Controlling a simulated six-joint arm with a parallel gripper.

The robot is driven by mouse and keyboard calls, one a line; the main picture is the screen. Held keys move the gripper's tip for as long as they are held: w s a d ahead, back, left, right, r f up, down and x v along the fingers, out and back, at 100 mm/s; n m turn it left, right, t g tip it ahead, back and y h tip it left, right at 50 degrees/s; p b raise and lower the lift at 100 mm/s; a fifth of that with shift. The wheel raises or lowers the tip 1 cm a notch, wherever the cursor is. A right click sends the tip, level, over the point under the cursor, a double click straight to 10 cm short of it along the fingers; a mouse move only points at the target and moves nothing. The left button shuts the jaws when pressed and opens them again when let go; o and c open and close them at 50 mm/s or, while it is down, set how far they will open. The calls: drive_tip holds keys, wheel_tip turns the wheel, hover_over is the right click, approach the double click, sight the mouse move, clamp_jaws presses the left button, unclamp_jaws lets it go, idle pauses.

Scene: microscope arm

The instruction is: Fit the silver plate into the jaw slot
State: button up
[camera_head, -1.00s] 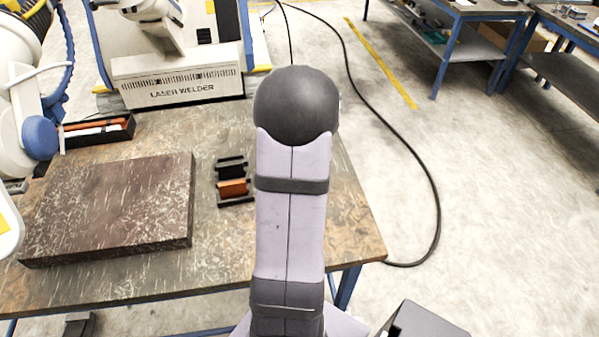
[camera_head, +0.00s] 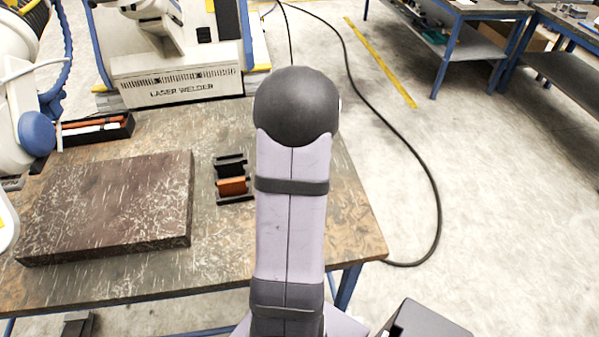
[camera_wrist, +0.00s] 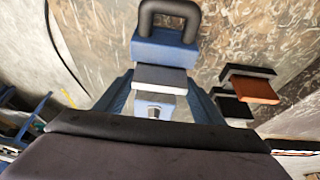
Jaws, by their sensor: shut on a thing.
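In the wrist view my gripper (camera_wrist: 158,100) shows as two blue fingers either side of a pale grey piece. This grey piece (camera_wrist: 160,77), which looks like the silver plate, is held between them. A blue block (camera_wrist: 163,51) with a black loop handle (camera_wrist: 170,10) shows just beyond the plate; I cannot tell if they are joined. A small black fixture (camera_wrist: 249,70) with an orange block (camera_wrist: 255,90) lies right of my gripper, apart from it. In the head view the fixture (camera_head: 230,160) is on the table beside my arm, which hides my gripper and the plate.
A thick brown slab (camera_head: 110,205) covers the left of the worktable (camera_head: 90,290). A black tray (camera_head: 95,130) with tools lies behind it, and a laser welder (camera_head: 180,88) stands at the back. Another white machine (camera_head: 15,130) is at far left. A cable (camera_head: 420,165) runs along the floor.

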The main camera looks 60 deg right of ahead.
drive_tip(key=shift+f+b, duration=0.7)
drive_tip(key=shift+f, duration=0.1)
drive_tip(key=o, duration=1.3)
drive_tip(key=shift+r, duration=0.15)
drive_tip(key=shift+v, duration=3.6)
